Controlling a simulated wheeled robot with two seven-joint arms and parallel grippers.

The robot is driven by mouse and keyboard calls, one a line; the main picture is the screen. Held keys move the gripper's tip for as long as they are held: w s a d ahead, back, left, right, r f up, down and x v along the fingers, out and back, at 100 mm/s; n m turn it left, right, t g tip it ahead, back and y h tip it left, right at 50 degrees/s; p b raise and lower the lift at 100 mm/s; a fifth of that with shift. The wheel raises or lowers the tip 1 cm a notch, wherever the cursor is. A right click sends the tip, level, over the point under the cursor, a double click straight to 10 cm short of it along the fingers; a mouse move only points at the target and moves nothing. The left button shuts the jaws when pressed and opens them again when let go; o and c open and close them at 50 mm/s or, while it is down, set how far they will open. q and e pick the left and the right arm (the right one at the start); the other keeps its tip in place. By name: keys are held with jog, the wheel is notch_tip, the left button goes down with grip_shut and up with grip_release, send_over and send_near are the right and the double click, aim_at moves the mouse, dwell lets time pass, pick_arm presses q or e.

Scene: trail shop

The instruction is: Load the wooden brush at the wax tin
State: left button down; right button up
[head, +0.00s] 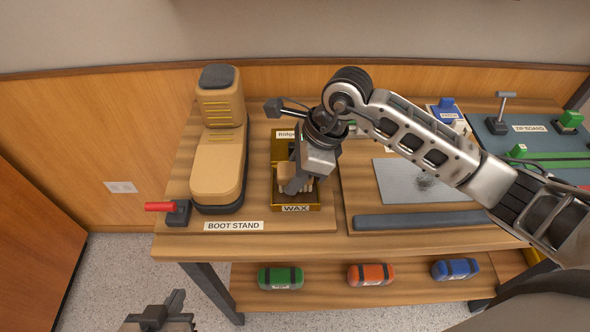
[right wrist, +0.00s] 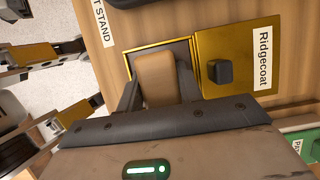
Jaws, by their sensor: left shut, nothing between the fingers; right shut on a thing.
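The wax tin (head: 315,205) is a gold open box marked WAX, on the bench right of the boot stand. The wooden brush (right wrist: 157,78) stands in or just over the tin opening, between my right fingers; the fingers and wrist hide part of it in the head view. My right gripper (head: 290,183) points down over the tin, shut on the brush. Whether the bristles touch the wax is hidden. The Ridgecoat lid (right wrist: 265,45), gold with a dark knob, lies beside the tin's opening. My left gripper (head: 166,310) is shut and empty, low in front of the bench.
A tan boot (head: 218,150) stands on the boot stand, with a red-handled clamp (head: 160,206) at its front left. A grey mat (head: 400,180) and dark bar (head: 425,219) lie to the right. Green, orange and blue rolls (head: 371,274) sit on the lower shelf.

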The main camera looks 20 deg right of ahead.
aim_at(282, 169)
jog(key=shift+f+b, duration=0.25)
jog(key=shift+b, duration=0.1)
dwell(1.1)
dwell(0.5)
jog(key=shift+r+p, duration=2.1)
jog(key=shift+r, duration=1.5)
